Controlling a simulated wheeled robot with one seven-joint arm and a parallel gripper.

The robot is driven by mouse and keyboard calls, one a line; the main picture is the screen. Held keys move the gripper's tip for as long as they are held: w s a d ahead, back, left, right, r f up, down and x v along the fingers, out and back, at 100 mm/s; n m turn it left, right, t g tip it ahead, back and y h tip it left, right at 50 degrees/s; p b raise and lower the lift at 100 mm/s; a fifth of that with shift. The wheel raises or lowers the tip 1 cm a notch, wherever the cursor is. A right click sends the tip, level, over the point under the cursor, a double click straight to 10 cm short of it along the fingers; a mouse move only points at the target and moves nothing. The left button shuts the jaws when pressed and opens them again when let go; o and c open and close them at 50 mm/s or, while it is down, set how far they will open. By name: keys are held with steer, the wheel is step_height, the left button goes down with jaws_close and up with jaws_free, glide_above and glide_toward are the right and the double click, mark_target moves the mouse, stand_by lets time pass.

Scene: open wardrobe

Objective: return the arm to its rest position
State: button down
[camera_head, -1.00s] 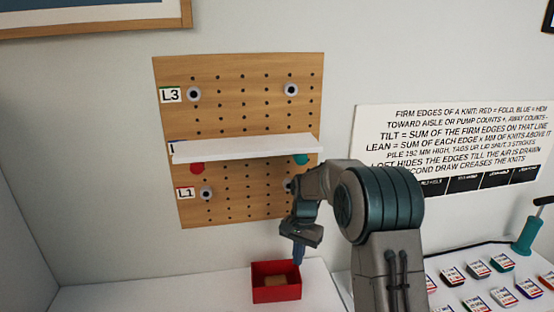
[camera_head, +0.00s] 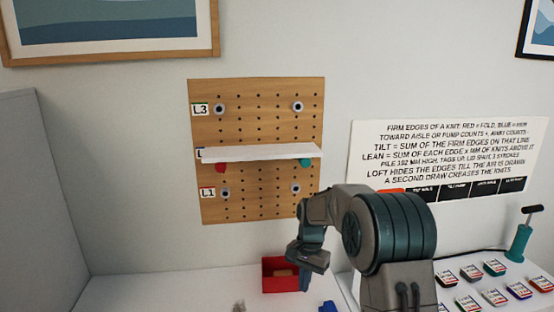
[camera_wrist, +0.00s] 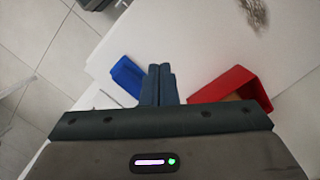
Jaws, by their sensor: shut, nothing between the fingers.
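My arm reaches in from the lower right in the head view. My gripper (camera_head: 305,281) points down just in front of the red box (camera_head: 268,276). In the wrist view my gripper (camera_wrist: 159,68) shows its two dark blue fingers together with nothing between them. The red box (camera_wrist: 215,84) lies to the right of the fingers there, and a blue box (camera_wrist: 129,76) lies to the left. A brown item sits inside the red box.
A pegboard (camera_head: 255,115) on the wall carries a white shelf (camera_head: 260,152) on a red and a teal peg. Several labelled packets (camera_head: 494,297) and a teal pump (camera_head: 522,240) stand at the right. A grey panel (camera_head: 40,190) rises at the left.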

steer(key=s+d+r+n+t, duration=0.1)
steer(key=s+d+r+n, duration=0.1)
steer(key=s+r, duration=0.35)
steer(key=s+d+r+n+t, duration=0.1)
steer(key=s+d+r, duration=0.2)
steer(key=s+r, duration=0.3)
steer(key=s+d+n+t+h, duration=0.1)
steer(key=s+d+n+t, duration=0.1)
steer(key=s, duration=1.5)
steer(key=shift+d+f+n+t, duration=0.15)
steer(key=shift+d+n+t, duration=0.2)
steer(key=shift+n, duration=0.35)
